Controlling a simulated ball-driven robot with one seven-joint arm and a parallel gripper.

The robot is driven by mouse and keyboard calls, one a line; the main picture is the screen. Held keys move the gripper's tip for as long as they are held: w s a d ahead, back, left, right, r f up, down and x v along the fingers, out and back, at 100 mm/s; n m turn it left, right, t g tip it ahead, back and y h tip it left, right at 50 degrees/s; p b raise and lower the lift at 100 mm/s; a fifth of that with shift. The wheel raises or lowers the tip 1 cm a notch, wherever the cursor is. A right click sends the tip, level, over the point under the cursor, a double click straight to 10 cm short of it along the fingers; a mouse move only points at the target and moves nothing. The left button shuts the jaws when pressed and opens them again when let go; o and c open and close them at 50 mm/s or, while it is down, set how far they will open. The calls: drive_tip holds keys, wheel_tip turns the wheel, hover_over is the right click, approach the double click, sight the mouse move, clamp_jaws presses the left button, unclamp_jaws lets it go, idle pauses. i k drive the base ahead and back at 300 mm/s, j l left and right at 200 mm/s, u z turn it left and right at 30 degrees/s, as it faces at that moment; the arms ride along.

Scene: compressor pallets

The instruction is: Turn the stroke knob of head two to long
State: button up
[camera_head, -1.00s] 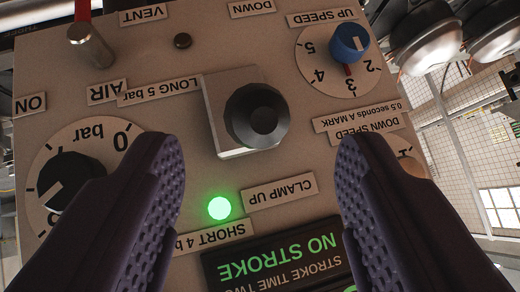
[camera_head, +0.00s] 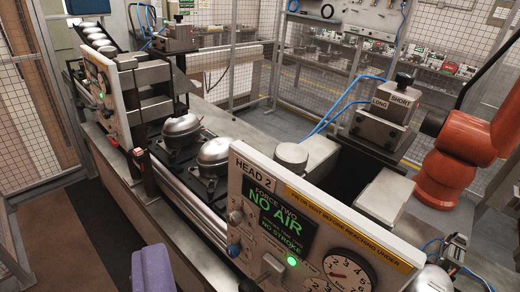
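The head two panel (camera_head: 320,218) is a tilted board labelled HEAD 2. Its screen (camera_head: 280,215) reads FORCE TWO, NO AIR and NO STROKE. Behind it to the right stands a grey block (camera_head: 372,132) with plates marked LONG at left and SHORT at right. A black-topped stroke knob (camera_head: 404,81) sits on the block; its setting cannot be read. One purple finger of my gripper (camera_head: 152,270) shows at the bottom left, left of the panel and well away from the knob. The other finger is not visible, so the opening cannot be judged.
A green lamp (camera_head: 292,261) and a dial (camera_head: 348,270) are on the panel. Compressors (camera_head: 216,155) stand on the line behind it. An orange robot arm (camera_head: 465,150) stands right of the knob block. Blue hoses (camera_head: 345,95) run close behind. The left floor is clear.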

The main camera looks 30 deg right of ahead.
sight(403, 80)
drive_tip(key=z, duration=1.2)
